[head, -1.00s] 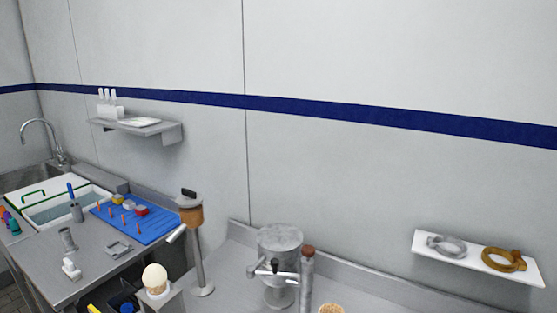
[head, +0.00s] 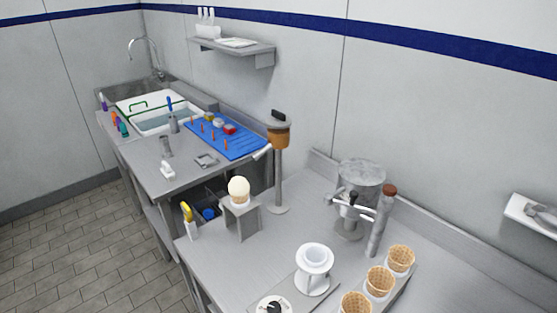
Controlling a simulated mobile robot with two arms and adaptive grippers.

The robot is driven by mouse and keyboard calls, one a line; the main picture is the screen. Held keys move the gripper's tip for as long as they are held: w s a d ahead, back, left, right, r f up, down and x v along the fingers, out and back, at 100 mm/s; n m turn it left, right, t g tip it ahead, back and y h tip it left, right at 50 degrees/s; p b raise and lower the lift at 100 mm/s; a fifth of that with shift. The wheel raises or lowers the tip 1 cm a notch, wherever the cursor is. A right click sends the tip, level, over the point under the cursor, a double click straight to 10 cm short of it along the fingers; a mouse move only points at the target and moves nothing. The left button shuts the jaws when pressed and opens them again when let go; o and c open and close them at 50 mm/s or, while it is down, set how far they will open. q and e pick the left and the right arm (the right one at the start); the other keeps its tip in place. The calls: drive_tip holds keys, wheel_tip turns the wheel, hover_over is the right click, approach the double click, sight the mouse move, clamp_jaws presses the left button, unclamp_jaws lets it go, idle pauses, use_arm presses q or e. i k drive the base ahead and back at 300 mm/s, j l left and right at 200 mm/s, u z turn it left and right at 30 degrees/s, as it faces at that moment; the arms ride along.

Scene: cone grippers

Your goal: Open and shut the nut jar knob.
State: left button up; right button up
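A jar with orange-brown contents (head: 278,138) sits high on a grey post in the head view, left of the middle of the counter; I take it to be the nut jar. Whether the knob is open or shut is too small to tell. Neither of my grippers is in view.
A grey metal machine (head: 362,180) with levers stands to the right. Wafer cones (head: 379,281) stand in a holder at the front right. A scoop-topped cone (head: 239,190) stands on a stand (head: 241,218). A white funnel-like cup (head: 314,259) is near the front. Floor is clear at left.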

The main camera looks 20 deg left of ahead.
sight(280, 117)
drive_tip(key=k+j+z, duration=0.1)
drive_tip(key=j+z, duration=0.2)
drive_tip(key=k+j+z, duration=0.1)
drive_tip(key=j+z, duration=0.2)
drive_tip(key=j, duration=0.2)
drive_tip(key=k+j+z, duration=0.25)
drive_tip(key=i+j, duration=0.1)
